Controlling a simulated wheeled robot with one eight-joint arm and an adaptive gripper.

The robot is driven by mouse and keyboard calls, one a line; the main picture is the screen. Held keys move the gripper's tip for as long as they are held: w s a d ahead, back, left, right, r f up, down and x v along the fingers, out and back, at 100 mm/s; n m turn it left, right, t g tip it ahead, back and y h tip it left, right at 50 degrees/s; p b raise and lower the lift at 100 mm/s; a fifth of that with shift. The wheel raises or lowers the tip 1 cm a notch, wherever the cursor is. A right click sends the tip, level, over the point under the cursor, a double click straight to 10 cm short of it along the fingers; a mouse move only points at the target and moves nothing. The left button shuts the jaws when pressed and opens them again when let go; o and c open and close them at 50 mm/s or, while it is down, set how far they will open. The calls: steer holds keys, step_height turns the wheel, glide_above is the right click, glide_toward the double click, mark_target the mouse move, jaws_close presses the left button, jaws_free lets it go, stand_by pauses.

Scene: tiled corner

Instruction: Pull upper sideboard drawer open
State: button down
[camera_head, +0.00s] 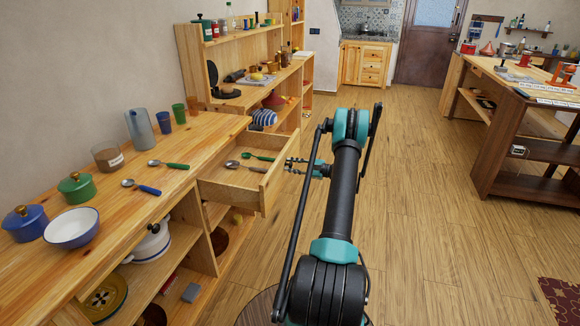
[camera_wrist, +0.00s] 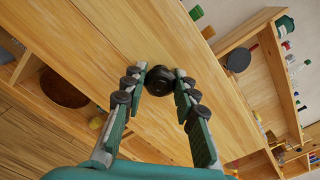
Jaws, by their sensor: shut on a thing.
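The upper sideboard drawer (camera_head: 236,182) stands pulled out from the wooden sideboard (camera_head: 174,190). Spoons, one with a green handle (camera_head: 258,156), lie inside it. My gripper (camera_head: 292,164) is at the drawer's front panel (camera_head: 273,180). In the wrist view the dark round knob (camera_wrist: 159,80) sits between the fingertips of my gripper (camera_wrist: 160,82), against the wooden drawer front (camera_wrist: 110,50). The fingers are closed around the knob, which is mostly hidden in the head view.
The sideboard top holds a white bowl (camera_head: 72,228), a blue pot (camera_head: 25,223), a green pot (camera_head: 76,188), a grey pitcher (camera_head: 140,130) and several cups and spoons. Open shelves lie below. Clear wooden floor (camera_head: 420,210) stretches to the right, up to a workbench (camera_head: 500,150).

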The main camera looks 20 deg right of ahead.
steer(key=c, duration=1.2)
jaws_free()
steer(key=shift+o, duration=0.2)
steer(key=v, duration=1.2)
